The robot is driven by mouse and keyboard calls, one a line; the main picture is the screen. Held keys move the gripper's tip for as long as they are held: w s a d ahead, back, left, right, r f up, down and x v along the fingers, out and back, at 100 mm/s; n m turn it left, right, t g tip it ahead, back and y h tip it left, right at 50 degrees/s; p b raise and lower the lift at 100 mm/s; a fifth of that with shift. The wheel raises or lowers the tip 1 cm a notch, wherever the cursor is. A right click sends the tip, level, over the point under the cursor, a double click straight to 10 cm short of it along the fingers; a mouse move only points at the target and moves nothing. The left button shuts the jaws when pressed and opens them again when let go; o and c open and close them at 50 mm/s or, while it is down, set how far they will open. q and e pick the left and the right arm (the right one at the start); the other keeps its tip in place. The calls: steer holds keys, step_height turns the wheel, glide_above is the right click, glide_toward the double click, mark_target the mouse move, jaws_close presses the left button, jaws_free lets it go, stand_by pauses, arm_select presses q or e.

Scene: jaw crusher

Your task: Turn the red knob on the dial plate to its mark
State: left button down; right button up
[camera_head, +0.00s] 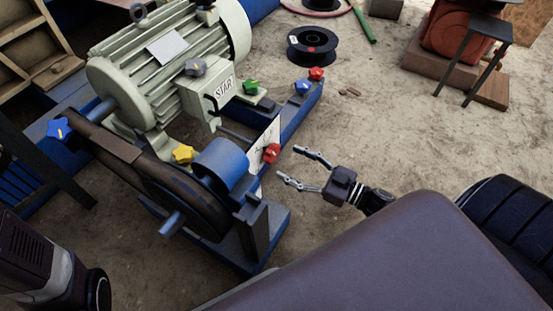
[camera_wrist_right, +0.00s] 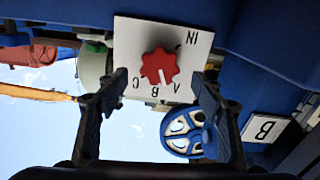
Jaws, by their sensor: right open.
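The red knob (camera_head: 271,152) sits on a white dial plate (camera_head: 257,155) at the near right of the machine. In the right wrist view the knob (camera_wrist_right: 160,66) is on the plate (camera_wrist_right: 128,36), which shows the letters A, B, C and IN. A white line on the knob points down, roughly between B and A. My right gripper (camera_head: 288,163) is open, its fingers to the right of the knob and pointing at it. In the wrist view its two fingers (camera_wrist_right: 160,76) appear on either side of the knob, apart from it. My left gripper is out of view.
A green motor (camera_head: 165,65) on a blue frame carries other knobs, including a yellow one (camera_head: 184,154) and a green one (camera_head: 251,87). A blue handwheel (camera_wrist_right: 189,131) and a B plate (camera_wrist_right: 266,128) show in the wrist view. A black spool (camera_head: 312,46) lies on open floor.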

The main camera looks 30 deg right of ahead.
mark_target(275, 155)
steer(key=b+x, duration=0.2)
steer(key=x, duration=0.2)
steer(key=shift+w+f, duration=0.1)
steer(key=shift+f, duration=0.1)
steer(key=shift+w+a+r, duration=0.15)
steer(key=shift+w+a, duration=0.2)
steer(key=shift+w, duration=0.2)
steer(key=c, duration=1.1)
